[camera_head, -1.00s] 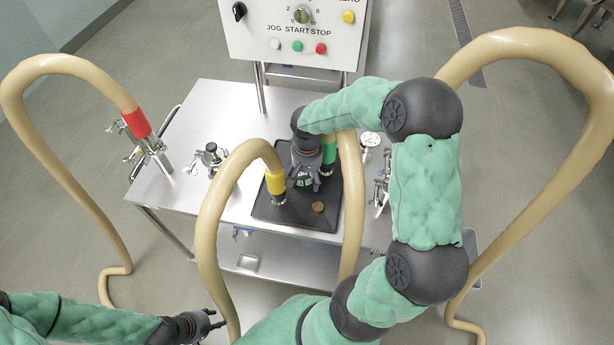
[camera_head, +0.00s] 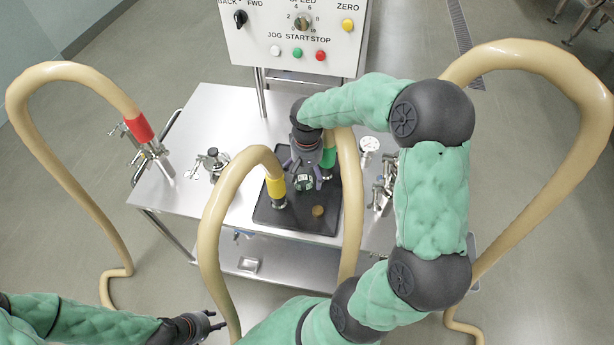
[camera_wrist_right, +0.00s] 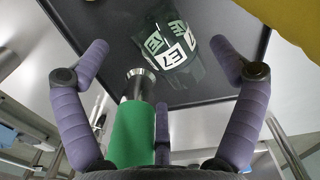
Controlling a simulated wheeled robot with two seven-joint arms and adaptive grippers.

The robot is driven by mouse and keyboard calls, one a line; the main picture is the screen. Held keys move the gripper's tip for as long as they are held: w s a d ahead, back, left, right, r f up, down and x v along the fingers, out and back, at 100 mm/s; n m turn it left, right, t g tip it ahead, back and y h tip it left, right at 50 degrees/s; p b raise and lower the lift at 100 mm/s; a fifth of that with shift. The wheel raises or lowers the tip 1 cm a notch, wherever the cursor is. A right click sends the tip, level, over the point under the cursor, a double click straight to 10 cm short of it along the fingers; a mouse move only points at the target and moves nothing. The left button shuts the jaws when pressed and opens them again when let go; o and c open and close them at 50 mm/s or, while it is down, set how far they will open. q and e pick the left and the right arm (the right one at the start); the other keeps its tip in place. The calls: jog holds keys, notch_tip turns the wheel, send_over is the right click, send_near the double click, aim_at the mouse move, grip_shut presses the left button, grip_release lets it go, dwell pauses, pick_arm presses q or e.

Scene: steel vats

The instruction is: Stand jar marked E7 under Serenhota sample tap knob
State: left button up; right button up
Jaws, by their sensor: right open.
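The jar marked E7 (camera_wrist_right: 186,62) is dark glass with white labels. It stands on a black tray (camera_wrist_right: 112,22), and in the head view (camera_head: 304,183) it shows just below my right gripper (camera_head: 306,172). In the right wrist view my purple fingers are spread wide, with the jar beyond and between their tips, nearer the right finger. I see no clear contact. My left gripper (camera_head: 212,325) is low at the left, away from the table, and its opening is unclear. Taps stand on the table at left (camera_head: 212,162) and right (camera_head: 384,188); no Serenhota name is readable.
Hoses with red (camera_head: 139,129), yellow (camera_head: 276,187) and green (camera_head: 328,157) sleeves arch around the steel table (camera_head: 215,112). The green one is close to my right fingers. A small brass disc (camera_head: 318,211) lies on the tray. A control panel (camera_head: 295,35) stands behind.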

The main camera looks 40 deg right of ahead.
aim_at(307, 175)
notch_tip(307, 175, up, 7)
jog(key=shift+p, duration=0.95)
jog(key=shift+o, duration=0.5)
jog(key=shift+r, duration=0.25)
jog(key=p, duration=0.4)
jog(key=w+p, duration=0.1)
jog(key=p, duration=0.3)
jog(key=shift+d+f, duration=0.2)
jog(key=shift+d, duration=0.15)
jog(key=shift+w+f, duration=0.1)
jog(key=shift+f, duration=0.05)
notch_tip(307, 175, down, 6)
jog(key=shift+f+b, duration=0.1)
jog(key=shift+b, duration=0.5)
jog(key=f, duration=0.1)
jog(key=f+b, duration=0.1)
jog(key=f, duration=0.3)
jog(key=shift+s+a+b, duration=0.15)
jog(key=shift+s+b, duration=0.1)
jog(key=shift+b, duration=0.1)
jog(key=c, duration=1.4)
